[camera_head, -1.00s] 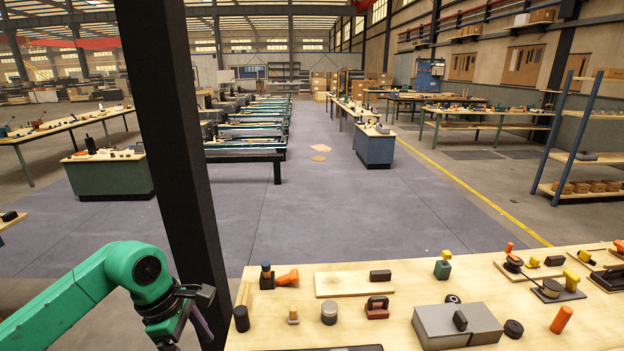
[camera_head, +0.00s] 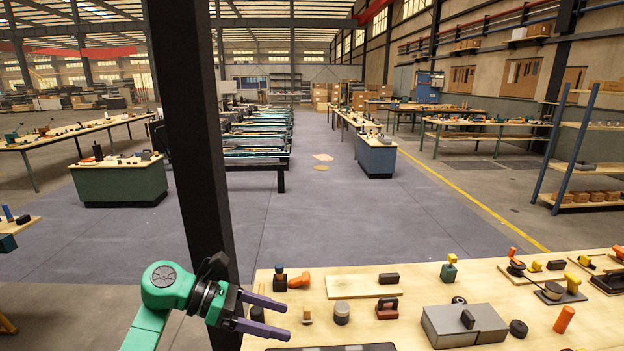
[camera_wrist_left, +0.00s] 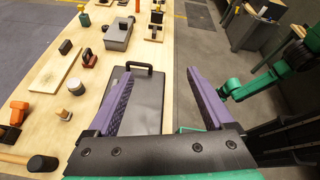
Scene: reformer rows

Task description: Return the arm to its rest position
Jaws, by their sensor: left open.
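My left gripper (camera_head: 263,315) is at the left end of the workbench (camera_head: 344,310), with its purple fingers spread apart and pointing right. Nothing is between them. In the left wrist view its fingers (camera_wrist_left: 160,105) frame a dark flat case (camera_wrist_left: 140,100) with a black handle, lying at the bench edge below. My green left arm (camera_head: 158,310) comes up from the bottom of the head view. My right gripper is not in the head view; a green arm part (camera_wrist_left: 265,80) shows at the right of the left wrist view.
A dark post (camera_head: 195,140) stands right behind my left gripper. The bench holds a grey box (camera_head: 450,325), a pale board (camera_head: 360,286), a dark red-handled block (camera_head: 387,308) and several small tools. The floor (camera_head: 370,220) beyond the bench is open.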

